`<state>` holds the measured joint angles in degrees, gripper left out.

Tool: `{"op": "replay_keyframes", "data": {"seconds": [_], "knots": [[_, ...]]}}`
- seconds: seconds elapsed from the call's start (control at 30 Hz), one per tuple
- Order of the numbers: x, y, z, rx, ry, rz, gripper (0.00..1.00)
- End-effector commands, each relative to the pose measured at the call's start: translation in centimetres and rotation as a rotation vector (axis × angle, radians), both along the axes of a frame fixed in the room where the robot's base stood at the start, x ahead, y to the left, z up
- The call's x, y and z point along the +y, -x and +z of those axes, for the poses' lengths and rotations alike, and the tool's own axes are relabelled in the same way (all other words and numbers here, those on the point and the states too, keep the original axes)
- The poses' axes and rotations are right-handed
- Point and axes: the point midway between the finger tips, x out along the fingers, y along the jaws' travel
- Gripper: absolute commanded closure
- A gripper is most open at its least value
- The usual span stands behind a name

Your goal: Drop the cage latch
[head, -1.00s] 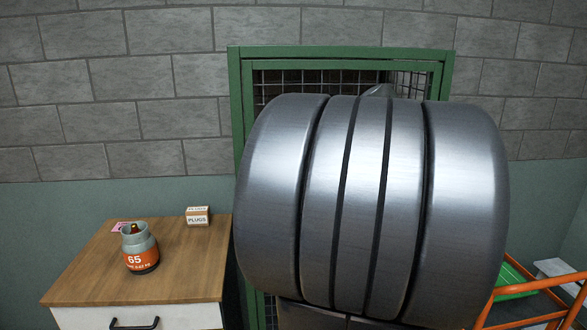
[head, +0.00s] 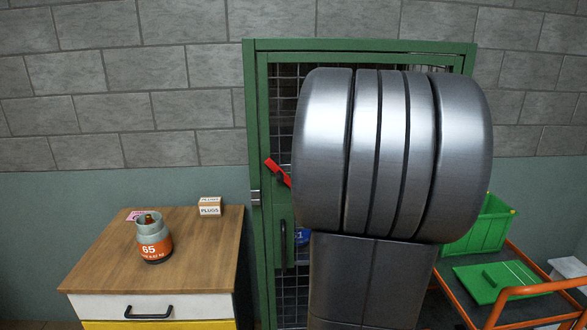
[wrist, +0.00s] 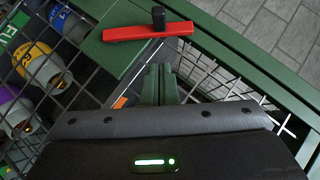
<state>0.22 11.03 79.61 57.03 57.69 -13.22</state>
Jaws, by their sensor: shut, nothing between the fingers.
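The red cage latch (head: 277,172) shows on the left side of the green cage door in the head view. It is tilted, with its upper left end near the frame post (head: 253,130), and its right part is hidden by my arm. In the wrist view the latch (wrist: 140,33) is a red bar with a black knob (wrist: 158,17), lying across a green plate. My gripper (wrist: 161,72) is shut and empty, just below the bar in that view and apart from it. The head view hides my gripper behind my arm.
Bottles (wrist: 45,68) stand behind the mesh. The door has a black handle (head: 284,244). A wooden-topped cabinet (head: 195,265) at left bears a grey-orange canister (head: 154,240) and a plugs box (head: 210,206). A green crate (head: 487,228) and orange-railed cart (head: 540,287) stand at right.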

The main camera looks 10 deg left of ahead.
Motion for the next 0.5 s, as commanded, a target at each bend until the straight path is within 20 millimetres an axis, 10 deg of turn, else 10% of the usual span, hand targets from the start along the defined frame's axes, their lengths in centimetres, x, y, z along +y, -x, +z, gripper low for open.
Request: {"op": "replay_keyframes", "data": {"seconds": [0.5], "knots": [[5.0, -0.7, -3.9, 0.001, 0.000, 0.001, 1.00]]}}
